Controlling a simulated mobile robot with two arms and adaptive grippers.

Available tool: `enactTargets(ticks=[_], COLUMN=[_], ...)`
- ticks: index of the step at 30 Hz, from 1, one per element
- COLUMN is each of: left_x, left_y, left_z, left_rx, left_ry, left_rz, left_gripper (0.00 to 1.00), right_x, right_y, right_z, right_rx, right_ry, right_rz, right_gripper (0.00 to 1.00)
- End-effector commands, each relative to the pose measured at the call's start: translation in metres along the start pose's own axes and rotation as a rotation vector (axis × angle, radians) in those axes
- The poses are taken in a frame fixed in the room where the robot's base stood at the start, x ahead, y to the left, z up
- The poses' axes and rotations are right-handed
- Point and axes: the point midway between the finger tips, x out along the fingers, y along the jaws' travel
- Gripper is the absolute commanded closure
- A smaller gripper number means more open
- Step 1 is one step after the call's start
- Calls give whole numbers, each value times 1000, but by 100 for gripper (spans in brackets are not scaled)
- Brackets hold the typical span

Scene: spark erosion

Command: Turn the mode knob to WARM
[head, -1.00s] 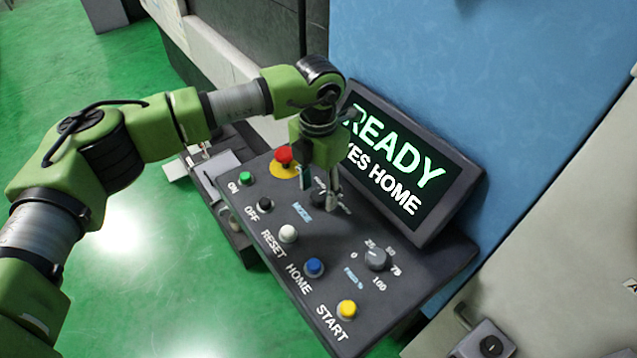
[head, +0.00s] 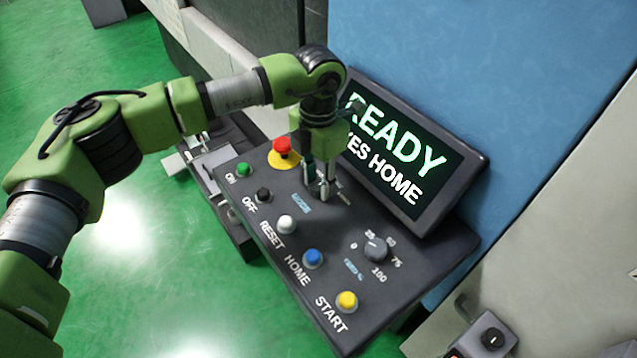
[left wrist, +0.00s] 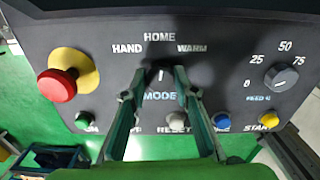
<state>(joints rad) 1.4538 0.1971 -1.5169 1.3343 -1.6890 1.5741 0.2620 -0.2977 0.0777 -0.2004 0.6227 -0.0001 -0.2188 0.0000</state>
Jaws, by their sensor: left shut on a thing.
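The mode knob (left wrist: 160,74) is dark with a pale pointer line. In the left wrist view it sits between my fingertips, under the labels HAND, HOME and WARM (left wrist: 192,48). Its pointer appears close to the HOME direction. My left gripper (head: 319,193) points down at the control panel and is shut on the mode knob; it also shows in the left wrist view (left wrist: 163,72). In the head view the fingers hide most of the knob. My right gripper is not in view.
A red emergency button (head: 282,147) on a yellow disc stands beside the mode knob. The feed knob (head: 376,248) and several push buttons, including START (head: 346,301), line the panel. A screen (head: 397,153) reading READY and partly covered "HOME" text rises behind.

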Motion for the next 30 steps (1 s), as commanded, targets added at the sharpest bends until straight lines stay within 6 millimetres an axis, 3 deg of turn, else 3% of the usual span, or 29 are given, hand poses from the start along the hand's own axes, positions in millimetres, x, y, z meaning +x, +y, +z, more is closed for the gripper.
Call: enactTargets(ticks=[1, 6, 15, 30], left_x=[5, 7, 4, 0], left_y=[1, 1, 1, 0], left_z=[0, 0, 1, 0], left_rx=[27, 156, 412, 681], left_ry=[-2, -2, -3, -2], left_rz=[3, 3, 4, 3], left_gripper=[94, 94, 94, 94], right_x=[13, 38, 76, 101], right_y=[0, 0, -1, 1], right_z=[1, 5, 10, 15], right_rx=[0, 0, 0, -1], right_ry=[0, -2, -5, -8], right_rz=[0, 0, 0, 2], right_gripper=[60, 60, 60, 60])
